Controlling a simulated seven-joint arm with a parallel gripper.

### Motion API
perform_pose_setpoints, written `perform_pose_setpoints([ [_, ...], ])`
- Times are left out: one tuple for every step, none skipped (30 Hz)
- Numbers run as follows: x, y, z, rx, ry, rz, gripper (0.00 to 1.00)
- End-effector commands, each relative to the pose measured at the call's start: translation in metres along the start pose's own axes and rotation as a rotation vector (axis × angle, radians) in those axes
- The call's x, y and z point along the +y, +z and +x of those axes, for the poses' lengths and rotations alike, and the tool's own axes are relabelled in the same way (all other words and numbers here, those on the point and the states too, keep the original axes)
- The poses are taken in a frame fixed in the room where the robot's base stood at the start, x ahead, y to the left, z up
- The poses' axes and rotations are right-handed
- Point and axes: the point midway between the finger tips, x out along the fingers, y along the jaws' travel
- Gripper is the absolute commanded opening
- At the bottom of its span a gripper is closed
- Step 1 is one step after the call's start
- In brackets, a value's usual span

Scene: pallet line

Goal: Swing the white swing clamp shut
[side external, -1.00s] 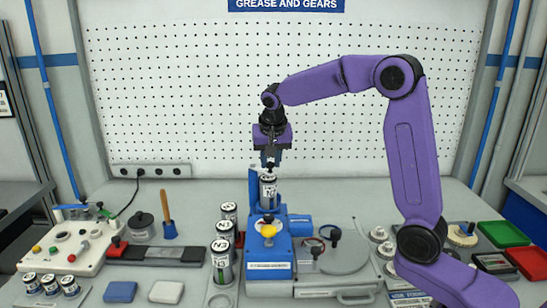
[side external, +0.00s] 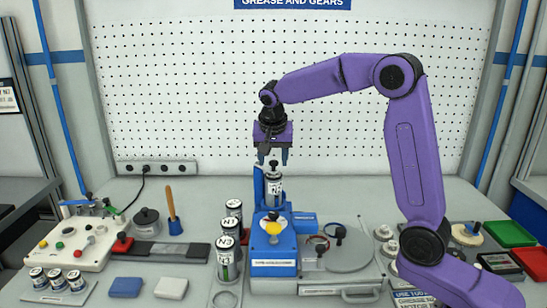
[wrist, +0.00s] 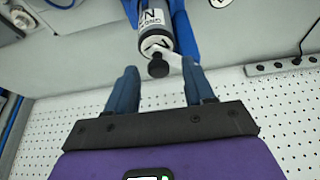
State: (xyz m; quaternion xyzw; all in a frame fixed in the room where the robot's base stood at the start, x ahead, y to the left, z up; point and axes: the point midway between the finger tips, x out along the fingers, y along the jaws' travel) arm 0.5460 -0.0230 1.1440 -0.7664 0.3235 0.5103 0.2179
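A canister labelled N1 (side external: 274,190) stands upright in the blue fixture (side external: 274,253), against its tall blue back post. In the wrist view a short white arm, which looks like the white swing clamp (wrist: 177,57), reaches from the blue post's side to the canister's (wrist: 153,20) end. A black knob (wrist: 158,67) is at its tip; the knob also shows just above the canister in the side view (side external: 273,164). I cannot tell whether the clamp presses on the canister. My gripper (side external: 273,159) points down, open and empty, with its fingers (wrist: 162,75) to either side of the knob.
Several canisters (side external: 227,243) stand left of the fixture. A round grey plate (side external: 350,255) with cables lies to its right. A control box (side external: 65,243) is far left, and green (side external: 508,234) and red (side external: 533,262) trays are far right.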

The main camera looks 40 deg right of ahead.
Motion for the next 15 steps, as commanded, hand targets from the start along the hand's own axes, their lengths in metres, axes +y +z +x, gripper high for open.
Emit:
perform_pose_setpoints([
  [0.000,0.000,0.000,-0.001,0.001,-0.001,0.53],
  [0.000,0.000,0.000,-0.001,0.001,-0.001,0.53],
  [0.000,0.000,0.001,-0.001,0.001,-0.001,0.53],
  [0.000,0.000,0.001,-0.001,0.002,-0.001,0.53],
  [0.001,0.000,0.001,-0.001,0.002,-0.001,0.53],
  [0.001,0.000,0.000,-0.001,0.002,-0.002,0.53],
  [0.001,0.000,0.000,-0.001,0.002,-0.002,0.53],
  [0.000,0.000,-0.001,-0.001,0.002,-0.002,0.53],
  [0.000,0.000,-0.003,0.000,0.001,-0.002,0.53],
  [0.000,0.000,-0.005,0.000,0.001,-0.002,0.53],
  [0.000,0.000,-0.008,0.000,0.001,-0.002,0.53],
  [0.000,0.000,-0.013,0.001,0.000,-0.002,0.53],
  [0.000,0.000,-0.018,0.001,-0.001,-0.002,0.53],
  [0.000,0.000,-0.023,0.002,-0.001,-0.002,0.53],
  [0.000,0.000,-0.031,0.002,-0.002,-0.002,0.53],
])
